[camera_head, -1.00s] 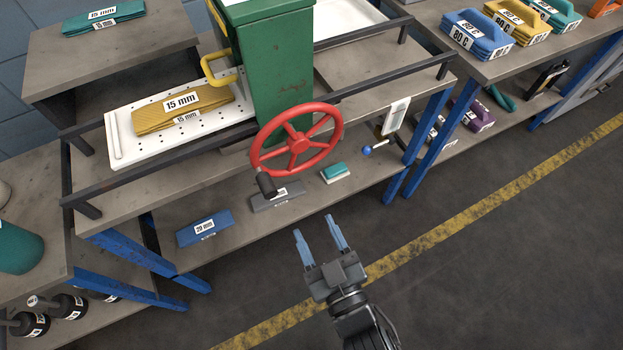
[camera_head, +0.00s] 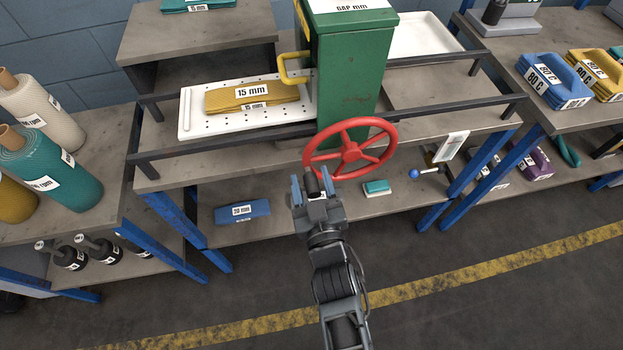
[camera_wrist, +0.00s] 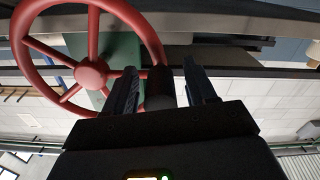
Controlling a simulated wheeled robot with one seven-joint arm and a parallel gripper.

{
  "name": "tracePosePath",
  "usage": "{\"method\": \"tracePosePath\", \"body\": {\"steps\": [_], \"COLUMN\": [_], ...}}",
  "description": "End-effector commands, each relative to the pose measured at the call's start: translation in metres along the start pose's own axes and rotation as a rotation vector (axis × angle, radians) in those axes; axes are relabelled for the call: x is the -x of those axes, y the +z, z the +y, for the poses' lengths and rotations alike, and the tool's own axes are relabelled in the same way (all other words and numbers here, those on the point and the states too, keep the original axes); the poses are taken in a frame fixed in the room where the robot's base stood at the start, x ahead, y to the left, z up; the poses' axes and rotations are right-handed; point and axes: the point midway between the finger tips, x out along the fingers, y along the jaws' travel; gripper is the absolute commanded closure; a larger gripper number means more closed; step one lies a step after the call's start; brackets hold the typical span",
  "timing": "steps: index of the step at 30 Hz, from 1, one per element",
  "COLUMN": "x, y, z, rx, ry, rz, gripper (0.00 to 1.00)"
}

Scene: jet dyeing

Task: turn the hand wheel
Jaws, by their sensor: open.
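The red hand wheel (camera_head: 351,150) is mounted on the front of the green machine housing (camera_head: 350,80). A short dark crank handle (camera_head: 312,183) sticks out from the lower left of its rim. My gripper (camera_head: 312,186) is open at the lower left of the wheel, with its two fingers on either side of the handle. In the wrist view the wheel (camera_wrist: 92,72) fills the upper left, and the dark handle (camera_wrist: 158,88) shows between the fingers (camera_wrist: 165,88). Whether the fingers touch it cannot be told.
A white perforated tray (camera_head: 188,125) with a yellow 15 mm block (camera_head: 252,97) lies left of the housing. Dark rails (camera_head: 230,141) run along the bench front. A lower shelf holds a blue 20 mm block (camera_head: 242,211) and a teal block (camera_head: 376,187). The floor in front is clear.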

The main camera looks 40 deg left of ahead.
Motion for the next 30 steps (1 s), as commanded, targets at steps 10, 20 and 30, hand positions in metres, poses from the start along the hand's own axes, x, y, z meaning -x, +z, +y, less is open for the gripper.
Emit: {"method": "tracePosePath", "body": {"steps": [10,20,30], "x": [-0.0024,-0.0022,-0.0021], "y": [0.0001,0.0001,0.0001], "z": [0.0000,0.0000,0.0000], "rx": [0.000,0.000,0.000], "ry": [0.000,0.000,0.000], "rz": [0.000,0.000,0.000], "gripper": [0.48,0.80,1.00]}}
